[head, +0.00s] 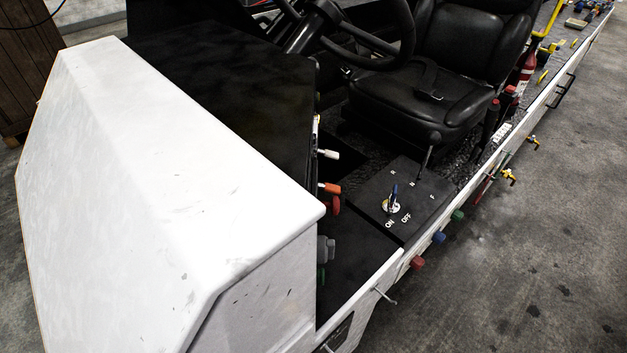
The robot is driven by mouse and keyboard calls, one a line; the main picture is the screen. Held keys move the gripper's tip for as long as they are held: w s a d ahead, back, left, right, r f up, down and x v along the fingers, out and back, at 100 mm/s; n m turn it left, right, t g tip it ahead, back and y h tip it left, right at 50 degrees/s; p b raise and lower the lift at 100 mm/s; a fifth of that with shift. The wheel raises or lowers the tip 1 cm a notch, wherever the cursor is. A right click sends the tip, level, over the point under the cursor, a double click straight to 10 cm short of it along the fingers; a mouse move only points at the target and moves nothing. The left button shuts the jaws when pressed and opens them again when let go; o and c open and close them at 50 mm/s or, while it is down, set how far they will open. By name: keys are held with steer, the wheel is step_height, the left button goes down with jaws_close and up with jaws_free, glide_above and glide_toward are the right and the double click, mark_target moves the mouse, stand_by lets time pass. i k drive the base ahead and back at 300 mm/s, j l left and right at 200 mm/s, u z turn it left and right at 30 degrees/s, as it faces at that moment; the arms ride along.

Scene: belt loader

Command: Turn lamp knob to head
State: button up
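My gripper is not in view. I cannot make out which control is the lamp knob, and no "head" marking is readable. On the loader's dark dash side, a white-tipped handle (328,154) and an orange handle (330,188) stick out to the right. The dash face that they sit on is mostly hidden by the edge of the hood.
The white hood (150,170) fills the left. The steering wheel (372,45) and black seat (440,80) are behind the console. Red (417,263), blue (439,237) and green (457,215) knobs protrude from the side. Concrete floor (540,260) at right is free.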

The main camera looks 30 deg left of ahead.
mark_target(325, 247)
steer(key=l+u, duration=0.15)
steer(key=u, duration=0.3)
steer(key=l+u, duration=0.2)
steer(key=u, duration=0.2)
steer(key=l+u, duration=0.2)
steer(key=u, duration=0.25)
steer(key=k+l+u, duration=0.15)
steer(key=l, duration=0.3)
steer(key=l+u, duration=0.15)
steer(key=l, duration=0.3)
steer(key=k+l+u, duration=0.2)
steer(key=l, duration=0.2)
